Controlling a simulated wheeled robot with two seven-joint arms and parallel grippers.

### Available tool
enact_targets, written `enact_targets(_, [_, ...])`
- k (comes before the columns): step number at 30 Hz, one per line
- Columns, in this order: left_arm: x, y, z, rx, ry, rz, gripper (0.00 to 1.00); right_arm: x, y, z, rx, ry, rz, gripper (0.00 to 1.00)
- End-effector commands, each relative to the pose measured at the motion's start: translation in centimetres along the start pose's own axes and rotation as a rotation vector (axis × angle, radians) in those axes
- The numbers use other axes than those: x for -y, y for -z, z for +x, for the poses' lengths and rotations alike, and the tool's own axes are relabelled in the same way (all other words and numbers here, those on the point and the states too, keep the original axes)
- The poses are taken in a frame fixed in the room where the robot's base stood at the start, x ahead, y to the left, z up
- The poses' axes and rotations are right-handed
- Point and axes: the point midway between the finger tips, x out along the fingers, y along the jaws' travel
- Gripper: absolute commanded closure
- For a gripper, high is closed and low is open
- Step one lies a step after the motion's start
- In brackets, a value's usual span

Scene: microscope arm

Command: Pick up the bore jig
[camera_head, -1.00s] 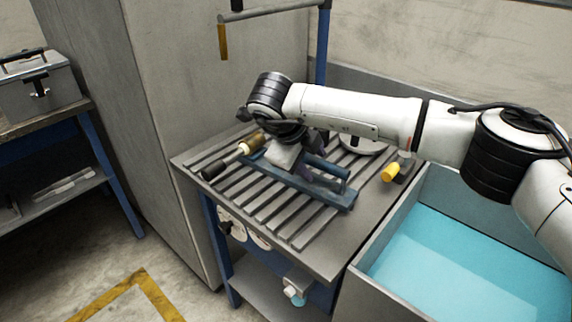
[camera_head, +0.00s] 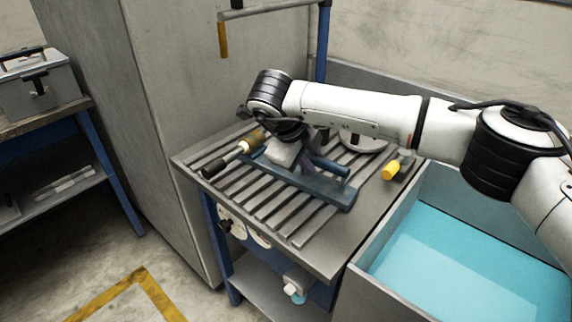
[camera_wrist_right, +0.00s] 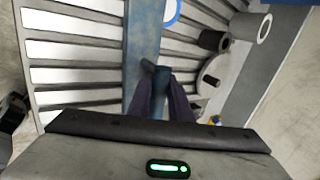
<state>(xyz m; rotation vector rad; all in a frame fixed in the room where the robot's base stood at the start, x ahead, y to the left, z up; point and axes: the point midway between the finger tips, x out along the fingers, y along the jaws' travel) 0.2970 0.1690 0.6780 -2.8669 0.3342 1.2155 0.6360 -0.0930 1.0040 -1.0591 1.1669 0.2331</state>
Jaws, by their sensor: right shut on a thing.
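The bore jig, a blue piece with a long flat base (camera_head: 335,193) and raised round bars, lies on the slotted metal table. My right gripper (camera_head: 312,168) comes down over it from above and is shut on one of its blue bars. In the right wrist view, the dark fingers (camera_wrist_right: 160,100) stand on both sides of a short blue post, with the jig's flat blue base (camera_wrist_right: 143,45) behind it. My wrist hides part of the jig in the head view. The left gripper is not in view.
A black-handled tool with a brass collar (camera_head: 250,140) lies left of the jig. A yellow-ended piece (camera_head: 391,170) and a round grey part (camera_head: 366,143) lie on the right and back of the table (camera_head: 315,257). A bin with a turquoise floor (camera_head: 440,262) adjoins on the right.

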Motion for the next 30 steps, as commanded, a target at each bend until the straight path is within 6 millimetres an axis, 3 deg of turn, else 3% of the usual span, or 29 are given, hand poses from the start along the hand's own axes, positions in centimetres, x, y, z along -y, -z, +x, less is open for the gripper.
enact_targets(30, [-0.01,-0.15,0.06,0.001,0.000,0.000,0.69,0.56,-0.17,-0.65,0.006,0.006,0.005,1.00])
